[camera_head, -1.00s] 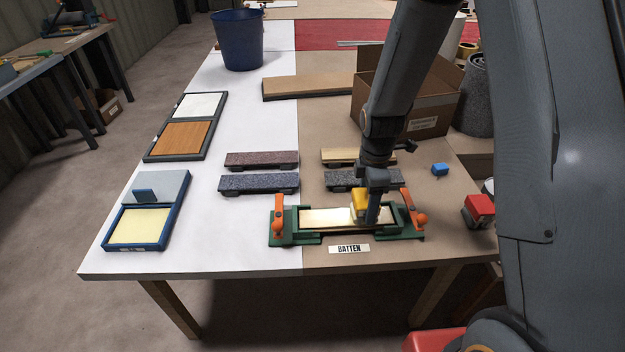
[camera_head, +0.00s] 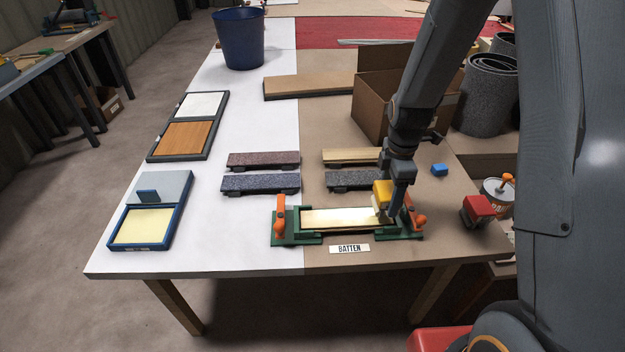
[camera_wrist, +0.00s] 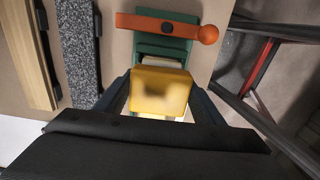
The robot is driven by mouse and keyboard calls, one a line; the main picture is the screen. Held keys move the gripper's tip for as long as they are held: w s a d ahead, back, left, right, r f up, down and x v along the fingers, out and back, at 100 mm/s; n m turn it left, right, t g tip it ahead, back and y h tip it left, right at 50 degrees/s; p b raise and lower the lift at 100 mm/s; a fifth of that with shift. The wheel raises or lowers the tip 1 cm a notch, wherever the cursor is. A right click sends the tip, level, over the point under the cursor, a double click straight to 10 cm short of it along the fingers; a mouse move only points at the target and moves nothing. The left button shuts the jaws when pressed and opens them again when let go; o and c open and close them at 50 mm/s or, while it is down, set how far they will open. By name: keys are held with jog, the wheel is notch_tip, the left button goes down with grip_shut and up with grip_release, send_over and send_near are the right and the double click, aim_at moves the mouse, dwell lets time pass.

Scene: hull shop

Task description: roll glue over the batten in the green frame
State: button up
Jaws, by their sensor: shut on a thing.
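The batten (camera_head: 340,218) lies flat in the green frame (camera_head: 290,239), at the front of the table. Its pale top looks shiny. Orange clamps stand at the frame's left end (camera_head: 280,216) and right end (camera_head: 416,215). My gripper (camera_head: 386,208) is shut on a yellow block-like tool (camera_head: 381,190), seemingly the glue roller, over the batten's right end. In the wrist view the yellow tool (camera_wrist: 160,90) sits between my fingers, near an orange clamp (camera_wrist: 165,23). Its underside and any contact with the batten are hidden.
A blue tray with pale yellow contents (camera_head: 143,227) stands at the left. Dark speckled strips (camera_head: 260,182) lie behind the frame. A cardboard box (camera_head: 385,100), small blue block (camera_head: 439,169) and red-topped item (camera_head: 478,208) stand to the right.

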jog(key=shift+r+p, duration=1.8)
jog(key=shift+r, duration=0.9)
jog(key=s+a, duration=0.1)
jog(key=a, duration=1.9)
jog(key=shift+a+f+p, duration=0.2)
jog(key=shift+a+p, duration=0.1)
jog(key=shift+p, duration=0.1)
